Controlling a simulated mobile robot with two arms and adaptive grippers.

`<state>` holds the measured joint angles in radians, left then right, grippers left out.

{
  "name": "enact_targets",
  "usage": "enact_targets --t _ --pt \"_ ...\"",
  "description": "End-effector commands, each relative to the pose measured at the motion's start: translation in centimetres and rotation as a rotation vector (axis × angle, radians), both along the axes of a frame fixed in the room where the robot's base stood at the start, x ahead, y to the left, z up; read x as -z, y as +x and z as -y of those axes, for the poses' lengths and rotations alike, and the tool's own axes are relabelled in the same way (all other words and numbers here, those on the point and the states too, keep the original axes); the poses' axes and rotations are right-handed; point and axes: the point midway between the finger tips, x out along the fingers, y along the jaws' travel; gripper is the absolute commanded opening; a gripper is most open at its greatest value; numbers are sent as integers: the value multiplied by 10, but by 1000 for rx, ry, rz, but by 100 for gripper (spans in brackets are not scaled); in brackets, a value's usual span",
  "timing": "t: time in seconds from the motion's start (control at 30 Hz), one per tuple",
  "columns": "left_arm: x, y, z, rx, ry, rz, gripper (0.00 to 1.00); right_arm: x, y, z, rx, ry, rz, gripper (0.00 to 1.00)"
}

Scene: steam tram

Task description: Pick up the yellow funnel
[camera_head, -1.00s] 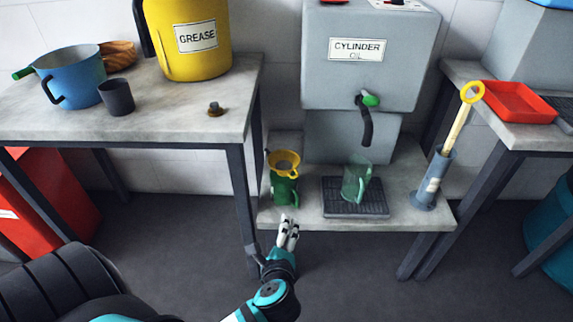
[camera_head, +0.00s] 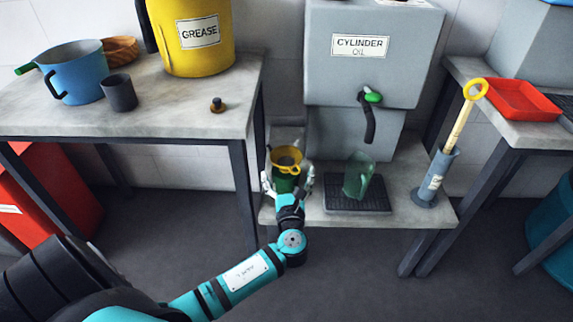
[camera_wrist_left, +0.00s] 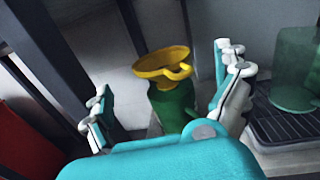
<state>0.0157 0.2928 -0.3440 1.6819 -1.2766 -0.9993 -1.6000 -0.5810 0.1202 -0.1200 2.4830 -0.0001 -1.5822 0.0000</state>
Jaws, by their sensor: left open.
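The yellow funnel (camera_head: 286,158) sits upright in the mouth of a green jug (camera_head: 284,183) on the low grey shelf. It also shows in the left wrist view (camera_wrist_left: 160,66), with the green jug (camera_wrist_left: 173,108) below it. My left gripper (camera_head: 288,180) is open, with one finger on each side of the jug and funnel. In the left wrist view the open fingers (camera_wrist_left: 165,100) stand apart on either side, and I see no clear contact. The lower part of the jug is hidden by my gripper. My right gripper is not in view.
A clear green jug (camera_head: 359,177) stands on a black drip tray (camera_head: 342,204) to the right, under the cylinder oil tank (camera_head: 375,75). A grey cylinder (camera_head: 434,180) with a yellow-handled tool is farther right. A table leg (camera_head: 243,196) stands close on the left.

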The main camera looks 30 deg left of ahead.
Motion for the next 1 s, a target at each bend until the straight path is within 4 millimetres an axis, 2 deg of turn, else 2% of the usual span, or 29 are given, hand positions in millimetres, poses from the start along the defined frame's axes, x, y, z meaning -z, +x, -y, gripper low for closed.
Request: enact_targets --t 0.27,0.43,0.53,0.83,0.87,1.0 --pt "3 17 -13 0 -1 -1 100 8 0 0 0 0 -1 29" --pt "8 38 -30 -2 0 1 100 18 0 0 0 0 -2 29" --pt "6 47 -36 1 -1 1 100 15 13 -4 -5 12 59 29" --pt "6 52 -40 1 -3 -2 100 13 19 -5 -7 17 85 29" --pt "6 52 -40 1 -3 -2 99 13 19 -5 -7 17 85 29" --pt "6 52 -40 1 -3 -2 80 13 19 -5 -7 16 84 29"
